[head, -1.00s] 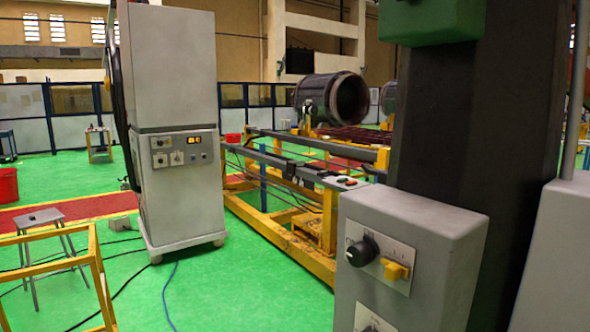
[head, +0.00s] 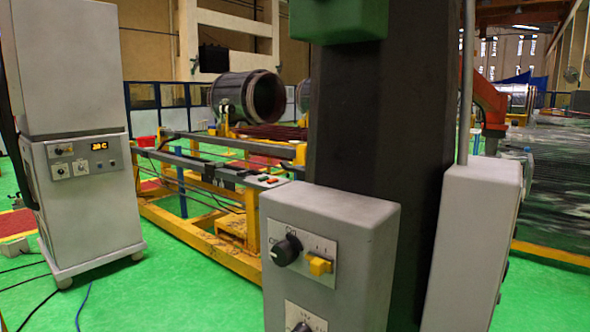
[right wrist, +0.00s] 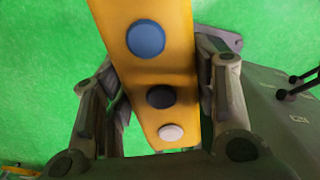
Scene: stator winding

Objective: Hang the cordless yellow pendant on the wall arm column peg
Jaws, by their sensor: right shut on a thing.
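The yellow pendant (right wrist: 160,85) shows in the right wrist view, with a blue, a black and a whitish button on its face. My right gripper (right wrist: 155,92) is shut on it, with fingers on both sides of its body. Green floor shows behind it. The dark wall arm column (head: 375,130) stands upright right of the middle in the head view, with a green box (head: 340,20) high on it. I cannot make out a peg on it. Neither gripper nor the pendant is in the head view.
A grey control box (head: 335,235) with a black knob and yellow switch stands in front of the column. Another grey box (head: 475,235) is to its right. A grey cabinet (head: 80,190) stands at left. A yellow frame machine (head: 215,245) is behind; green floor lies between.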

